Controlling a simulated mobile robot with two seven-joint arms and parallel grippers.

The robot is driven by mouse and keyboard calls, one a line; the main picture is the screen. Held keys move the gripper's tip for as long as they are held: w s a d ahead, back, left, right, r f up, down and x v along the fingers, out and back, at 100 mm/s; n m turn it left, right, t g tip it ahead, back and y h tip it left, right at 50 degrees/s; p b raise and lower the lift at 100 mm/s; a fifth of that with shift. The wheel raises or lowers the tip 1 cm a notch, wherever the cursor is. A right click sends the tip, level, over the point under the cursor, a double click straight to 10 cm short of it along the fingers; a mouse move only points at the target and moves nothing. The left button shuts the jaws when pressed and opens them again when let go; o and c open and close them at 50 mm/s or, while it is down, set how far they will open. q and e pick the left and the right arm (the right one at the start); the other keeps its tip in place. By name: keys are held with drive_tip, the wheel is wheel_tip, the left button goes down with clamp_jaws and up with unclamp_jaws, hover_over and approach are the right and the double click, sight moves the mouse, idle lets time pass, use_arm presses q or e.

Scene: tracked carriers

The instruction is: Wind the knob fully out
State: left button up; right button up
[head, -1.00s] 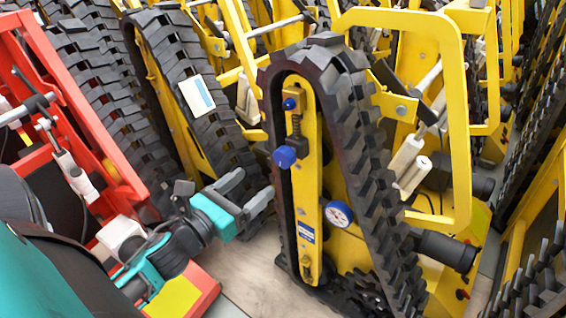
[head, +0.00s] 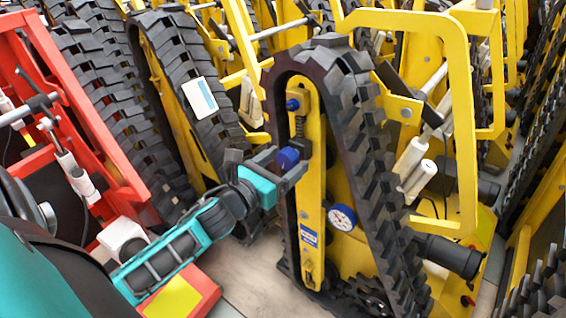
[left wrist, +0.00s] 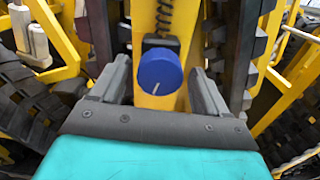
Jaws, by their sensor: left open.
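The blue knob (head: 288,158) is on the side of the yellow tracked carrier's narrow plate (head: 311,210), below a coil spring. My left gripper (head: 290,160) is at the knob, its fingers reaching around it in the head view. In the left wrist view the blue knob (left wrist: 159,72), with a pale mark line on its face, sits between the two open fingers of my left gripper (left wrist: 160,85). Gaps show between the knob and both fingers. A smaller blue knob (head: 292,105) is higher on the same plate. My right gripper is not in view.
A round dial (head: 342,217) with a blue rim is right of the plate. The black rubber track (head: 375,180) loops around the plate. A red carrier (head: 85,110) stands left, and more yellow carriers crowd behind. Some bare floor (head: 245,275) shows below my left arm.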

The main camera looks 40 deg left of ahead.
use_arm(q)
drive_tip(key=c, duration=1)
drive_tip(key=shift+c, duration=0.2)
drive_tip(key=shift+n, duration=0.3)
